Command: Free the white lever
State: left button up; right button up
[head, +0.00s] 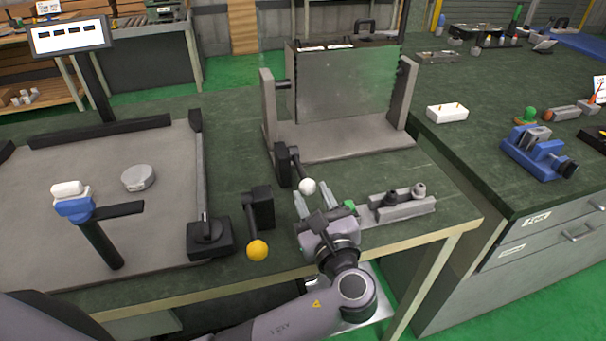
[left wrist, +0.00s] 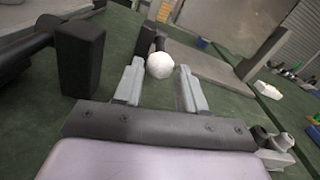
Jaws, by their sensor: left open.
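The white lever has a white ball knob (head: 307,186) on a short dark arm. In the left wrist view the white knob (left wrist: 159,65) shows between the two fingertips, with visible space on both sides. I cannot tell how far it sits between them in depth. My right gripper is not in view.
A yellow-knobbed lever (head: 257,250) on a black block stands close to the left. A grey fixture (head: 400,205) with round knobs lies to the right. Behind stands a metal panel (head: 340,85) on a grey frame. A large grey plate (head: 160,220) with posts fills the left.

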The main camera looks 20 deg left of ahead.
aim_at(305, 177)
pick_arm(q)
jog(key=shift+x, duration=2.75)
grip_shut()
